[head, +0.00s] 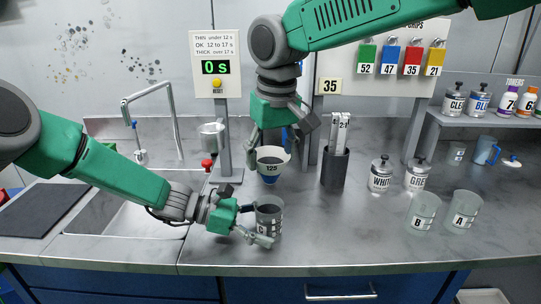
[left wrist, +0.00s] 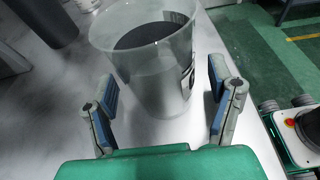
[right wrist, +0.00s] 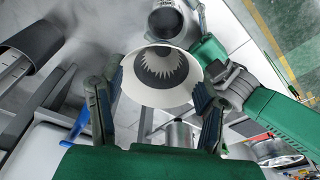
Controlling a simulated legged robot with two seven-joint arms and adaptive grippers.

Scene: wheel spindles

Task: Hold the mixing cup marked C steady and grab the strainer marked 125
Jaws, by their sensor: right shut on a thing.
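The strainer marked 125 (head: 271,164) is a white cone-shaped cup with a blue lower part. My right gripper (head: 277,140) is shut on it from above and holds it off the counter. In the right wrist view the strainer (right wrist: 162,80) sits between both fingers. A clear mixing cup (head: 268,218) with dark contents stands upright on the counter below; its letter is not readable. My left gripper (head: 254,226) is open beside it. In the left wrist view the cup (left wrist: 150,60) stands ahead of the spread fingers, with gaps on both sides.
Cups B (head: 422,212) and A (head: 462,211) stand at the right. A dark tool holder (head: 335,168) and jars WHITE (head: 380,176) and GREY (head: 417,176) stand behind. The sink (head: 110,215) is at left. The timer (head: 215,66) shows 0 s.

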